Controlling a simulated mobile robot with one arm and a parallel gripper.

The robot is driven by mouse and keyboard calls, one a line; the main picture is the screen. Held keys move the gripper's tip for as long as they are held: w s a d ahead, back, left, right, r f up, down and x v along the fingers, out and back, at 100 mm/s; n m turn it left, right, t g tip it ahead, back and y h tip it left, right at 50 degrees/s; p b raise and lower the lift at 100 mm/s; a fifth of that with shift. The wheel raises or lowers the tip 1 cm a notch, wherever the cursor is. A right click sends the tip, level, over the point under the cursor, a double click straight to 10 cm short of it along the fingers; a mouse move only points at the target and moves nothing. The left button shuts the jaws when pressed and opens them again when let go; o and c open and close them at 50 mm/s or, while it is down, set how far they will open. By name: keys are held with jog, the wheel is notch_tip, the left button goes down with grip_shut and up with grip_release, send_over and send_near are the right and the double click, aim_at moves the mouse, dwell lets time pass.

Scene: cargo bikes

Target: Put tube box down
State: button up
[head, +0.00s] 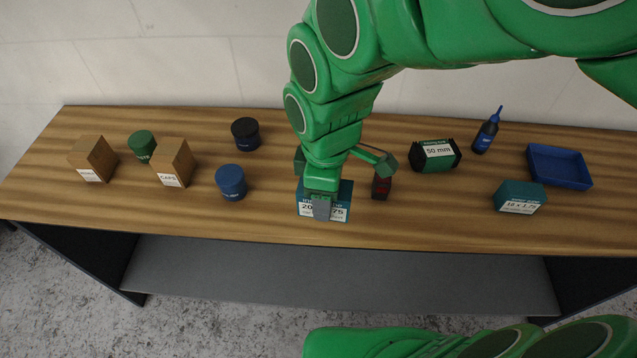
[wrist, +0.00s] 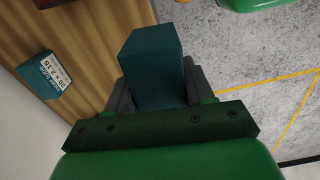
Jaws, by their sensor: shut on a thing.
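The tube box (head: 345,190) is teal with a white label reading "20" and "75", its middle covered by a grey finger. My gripper (head: 322,205) is shut on it, in front of the table's middle in the head view. In the wrist view the tube box (wrist: 152,55) sits between the two dark fingers (wrist: 155,95), one on each side. There it overlaps the table's front edge, with floor showing to its right. Its underside is hidden, and I cannot tell its exact height above the table.
Another teal labelled box (wrist: 43,75) stands on the table in the wrist view. On the table (head: 260,222), a small dark red-marked item (head: 381,187), the 50 mm pack (head: 435,156), a teal box (head: 520,197) and a blue tray (head: 560,167) stand rightward; a blue tub (head: 230,182) stands left.

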jog(key=shift+s+d+r, duration=0.3)
jog(key=shift+s+r, duration=0.05)
jog(key=shift+s, duration=0.25)
